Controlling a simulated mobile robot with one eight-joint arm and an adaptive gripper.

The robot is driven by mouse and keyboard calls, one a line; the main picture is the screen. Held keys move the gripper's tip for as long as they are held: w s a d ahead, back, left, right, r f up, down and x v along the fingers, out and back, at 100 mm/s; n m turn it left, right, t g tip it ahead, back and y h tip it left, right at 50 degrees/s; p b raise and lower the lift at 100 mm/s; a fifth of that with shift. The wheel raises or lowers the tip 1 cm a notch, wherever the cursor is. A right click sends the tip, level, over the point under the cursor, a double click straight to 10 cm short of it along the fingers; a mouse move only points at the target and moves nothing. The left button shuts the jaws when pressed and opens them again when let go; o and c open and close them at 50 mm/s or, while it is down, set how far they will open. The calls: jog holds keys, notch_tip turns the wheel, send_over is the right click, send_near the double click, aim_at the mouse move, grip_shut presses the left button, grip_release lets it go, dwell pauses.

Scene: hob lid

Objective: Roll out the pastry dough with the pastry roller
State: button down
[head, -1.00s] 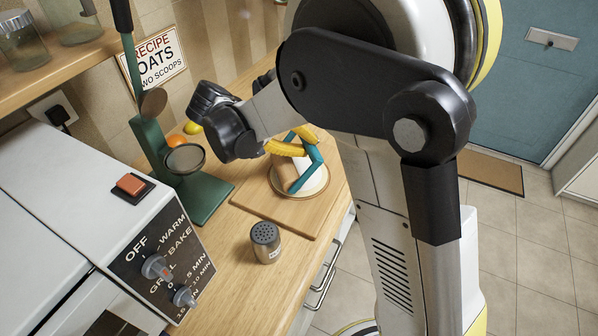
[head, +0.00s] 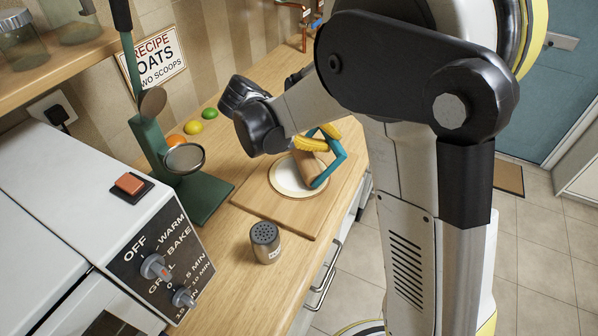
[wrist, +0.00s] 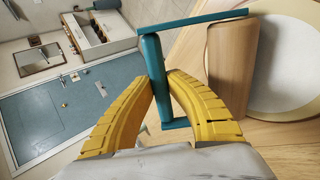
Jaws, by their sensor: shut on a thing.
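The pastry roller has a teal frame (head: 337,166) and a pale wooden cylinder (head: 308,169). My gripper's yellow fingers (head: 318,142) are shut on its teal handle. In the wrist view the handle (wrist: 153,70) stands between my fingers (wrist: 158,92), and the wooden cylinder (wrist: 231,68) is off to the right. The dough (head: 288,178) is a flat white round on the wooden board (head: 285,216). The cylinder is at the dough's right edge in the head view; whether it touches is unclear. Part of the dough is hidden behind the roller. The dough (wrist: 285,70) also shows in the wrist view.
A metal shaker (head: 265,243) stands just in front of the board. A green stand (head: 185,190) with a round pan and the white oven (head: 95,215) are to the left. An orange (head: 176,141), a lemon (head: 193,127) and a lime (head: 209,113) lie behind. The counter edge is right.

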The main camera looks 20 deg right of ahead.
jog(key=shift+d, duration=1)
jog(key=shift+a, duration=0.1)
jog(key=shift+r+p, duration=2.45)
jog(key=shift+r, duration=1)
